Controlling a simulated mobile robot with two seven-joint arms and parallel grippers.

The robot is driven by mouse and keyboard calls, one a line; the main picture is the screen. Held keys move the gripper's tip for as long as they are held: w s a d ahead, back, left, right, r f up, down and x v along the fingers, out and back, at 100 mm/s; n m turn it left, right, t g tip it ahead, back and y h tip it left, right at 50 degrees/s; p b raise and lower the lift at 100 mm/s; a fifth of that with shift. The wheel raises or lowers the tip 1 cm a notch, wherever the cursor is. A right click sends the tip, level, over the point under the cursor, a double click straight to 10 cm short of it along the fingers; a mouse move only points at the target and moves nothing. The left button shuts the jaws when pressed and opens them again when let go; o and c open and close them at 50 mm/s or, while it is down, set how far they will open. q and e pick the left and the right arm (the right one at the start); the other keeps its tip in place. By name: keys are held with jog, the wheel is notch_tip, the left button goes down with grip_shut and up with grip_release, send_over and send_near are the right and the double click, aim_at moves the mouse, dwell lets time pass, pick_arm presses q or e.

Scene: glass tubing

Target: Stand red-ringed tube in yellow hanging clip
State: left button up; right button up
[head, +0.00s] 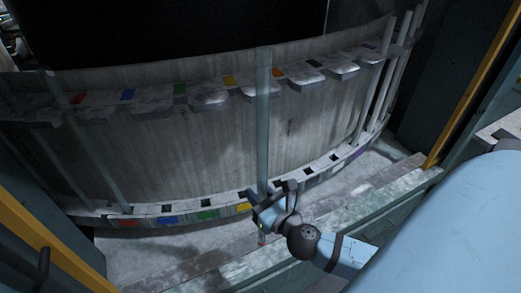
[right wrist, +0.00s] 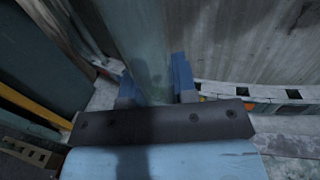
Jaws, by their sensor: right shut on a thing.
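My right gripper (head: 272,205) is shut around the lower part of an upright, clear glass tube (head: 263,120). A small reddish mark shows near the tube's bottom end, below the jaws. The tube stands in front of the curved rack, its top near the upper row of clips. In the right wrist view the tube (right wrist: 143,50) rises between the two blue fingers (right wrist: 158,88). The yellow-marked hanging clip (head: 229,80) is in the upper row, just left of the tube's top. Whether the tube touches any clip cannot be told. My left gripper is not in view.
A lower ledge (head: 185,209) carries square holes and coloured marks, including a yellow one (head: 243,208). Another tube (head: 95,155) stands at the rack's left, and several (head: 372,95) at its right. Yellow rails (head: 474,85) flank the space.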

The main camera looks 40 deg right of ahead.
jog(key=shift+w+d+p, duration=0.95)
jog(key=shift+w+d, duration=0.95)
jog(key=shift+w, duration=2.9)
jog(key=shift+w+d+p, duration=0.95)
jog(key=shift+w+d, duration=0.9)
jog(key=shift+w, duration=2.95)
notch_tip(320, 180, down, 7)
jog(key=b, duration=0.6)
jog(key=shift+r, duration=0.15)
jog(key=o, duration=1)
jog(key=shift+o, duration=0.2)
